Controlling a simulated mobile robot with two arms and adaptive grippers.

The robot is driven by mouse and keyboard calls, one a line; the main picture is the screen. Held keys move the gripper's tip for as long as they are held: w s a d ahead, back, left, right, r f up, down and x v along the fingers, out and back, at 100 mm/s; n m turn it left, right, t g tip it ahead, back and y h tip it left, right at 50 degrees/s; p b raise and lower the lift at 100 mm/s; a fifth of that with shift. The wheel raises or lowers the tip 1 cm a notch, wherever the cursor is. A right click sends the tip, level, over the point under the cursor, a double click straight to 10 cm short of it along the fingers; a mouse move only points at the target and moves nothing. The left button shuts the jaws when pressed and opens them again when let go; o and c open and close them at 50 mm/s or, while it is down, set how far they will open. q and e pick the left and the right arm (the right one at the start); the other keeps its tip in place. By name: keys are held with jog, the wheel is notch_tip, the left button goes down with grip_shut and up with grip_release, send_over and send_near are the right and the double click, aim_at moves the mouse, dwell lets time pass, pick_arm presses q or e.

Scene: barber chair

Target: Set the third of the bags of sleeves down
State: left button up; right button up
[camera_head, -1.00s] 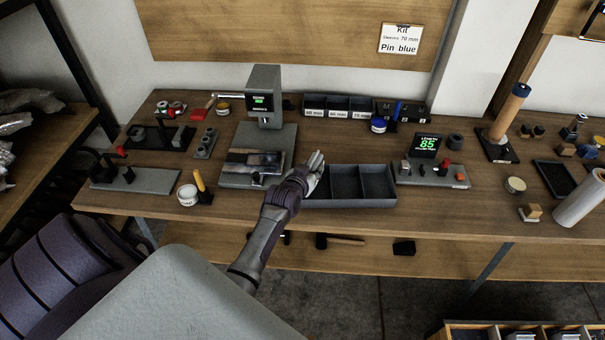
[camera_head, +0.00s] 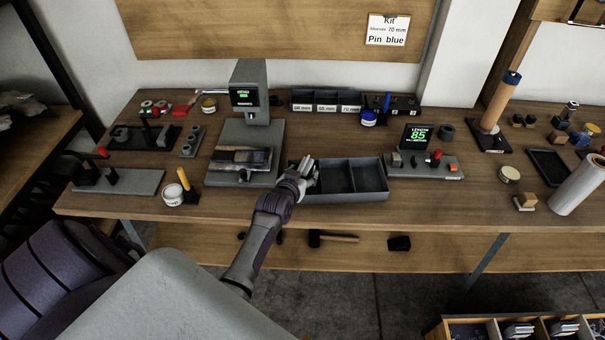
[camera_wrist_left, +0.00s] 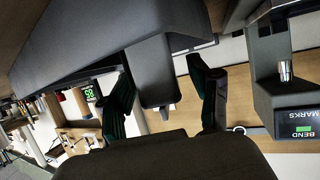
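My left gripper (camera_head: 310,172) is at the left compartment of a dark three-part tray (camera_head: 345,196) on the bench. In the left wrist view its fingers (camera_wrist_left: 165,105) stand apart, with a dark grey part between them that does not appear gripped. No bag of sleeves shows clearly in the gripper. The middle and right compartments look empty; the hand partly hides the left one. My right gripper is not in view.
A grey press-like device (camera_head: 250,95) stands left of the tray, with a flat shiny piece (camera_head: 242,159) on its base. A display reading 85 (camera_head: 417,137) stands on the right. Labelled bins (camera_head: 327,107) are behind. A divided crate (camera_head: 440,329) is at lower right.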

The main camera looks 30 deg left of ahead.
pick_arm(q)
jog(key=shift+s+d+r, duration=0.1)
jog(key=shift+s+r, duration=0.15)
jog(key=shift+r, duration=0.1)
jog(key=v, duration=1.2)
jog(key=s+d+f+m+g+h, duration=0.1)
jog(key=d+f+m+h, duration=0.2)
jog(key=d+f, duration=0.85)
jog(key=s+d+f+m+g, duration=0.1)
jog(key=s+f+g, duration=0.2)
jog(key=s+f, duration=0.85)
jog(key=s+d+f+g, duration=0.1)
jog(key=s+f+g, duration=0.3)
jog(key=s+f, duration=0.75)
jog(key=s+a+f+g, duration=0.1)
jog(key=s+f+g, duration=0.1)
jog(key=s+f, duration=0.3)
jog(key=s+a+f+m+g, duration=0.1)
jog(key=s+f, duration=0.4)
jog(key=s, duration=0.7)
jog(key=shift+a+f+g, duration=0.15)
jog(key=shift+a+g, duration=0.1)
jog(key=shift+g, duration=0.25)
